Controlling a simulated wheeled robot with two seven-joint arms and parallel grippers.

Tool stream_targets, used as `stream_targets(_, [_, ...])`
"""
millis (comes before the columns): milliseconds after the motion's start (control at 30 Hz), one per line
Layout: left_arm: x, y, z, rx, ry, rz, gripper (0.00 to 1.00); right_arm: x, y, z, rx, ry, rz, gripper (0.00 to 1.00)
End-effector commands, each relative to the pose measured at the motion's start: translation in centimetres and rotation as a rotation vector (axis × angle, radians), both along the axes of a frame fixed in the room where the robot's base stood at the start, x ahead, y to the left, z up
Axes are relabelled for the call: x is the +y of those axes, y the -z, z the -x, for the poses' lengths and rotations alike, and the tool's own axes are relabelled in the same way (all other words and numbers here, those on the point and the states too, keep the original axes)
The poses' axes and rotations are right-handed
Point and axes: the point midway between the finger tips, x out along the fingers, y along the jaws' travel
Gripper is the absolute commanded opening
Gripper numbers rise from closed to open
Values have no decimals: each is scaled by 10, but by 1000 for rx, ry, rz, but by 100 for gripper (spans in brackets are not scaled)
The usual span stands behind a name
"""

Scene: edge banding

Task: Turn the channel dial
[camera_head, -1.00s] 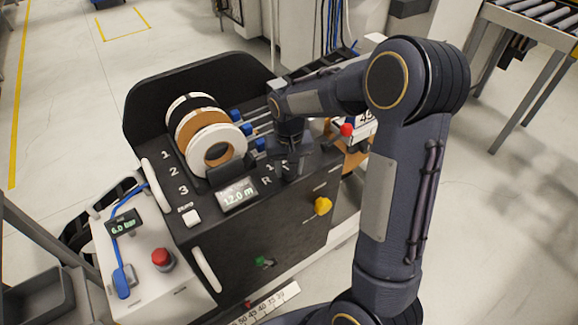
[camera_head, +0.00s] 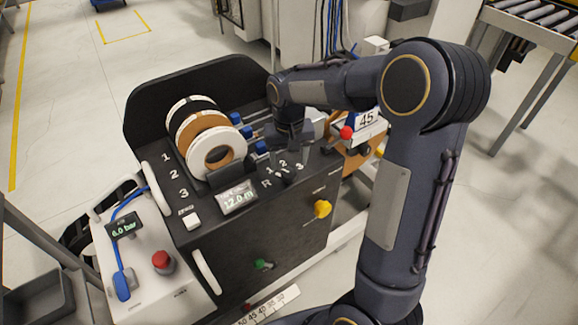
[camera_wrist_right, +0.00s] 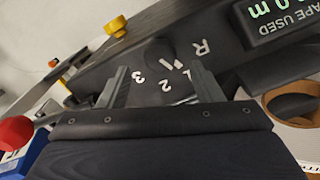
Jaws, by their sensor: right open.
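The channel dial (camera_head: 287,179) is a dark round knob on the black machine's top panel, with R, 1, 2 and 3 printed around it. In the right wrist view the dial (camera_wrist_right: 163,55) shows a small white mark on the side facing the 1. My right gripper (camera_head: 292,141) is behind the dial in the head view. In the wrist view its two grey fingers (camera_wrist_right: 158,78) are apart, with nothing between them. They point toward the dial and look clear of it. My left gripper is not in view.
Tape rolls (camera_head: 207,152) and the "12.0 m" display (camera_head: 237,197) are left of the dial. Several blue knobs (camera_head: 261,146) sit behind it. A yellow knob (camera_head: 322,208) is on the front face. A red ball knob (camera_head: 346,132) is at the right.

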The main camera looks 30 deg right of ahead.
Motion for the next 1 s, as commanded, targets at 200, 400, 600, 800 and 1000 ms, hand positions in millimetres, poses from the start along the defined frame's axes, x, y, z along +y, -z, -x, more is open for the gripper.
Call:
stream_targets(200, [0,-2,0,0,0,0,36,0,-29,0,0,0,0,59])
stream_targets(400, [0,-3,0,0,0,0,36,0,-34,0,1,0,0,59])
stream_targets(600, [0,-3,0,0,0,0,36,0,-34,0,1,0,0,59])
stream_targets(800, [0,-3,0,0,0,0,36,0,-34,1,1,0,-1,59])
stream_targets(1000, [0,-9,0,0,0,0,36,2,-59,30,-57,-12,-66,59])
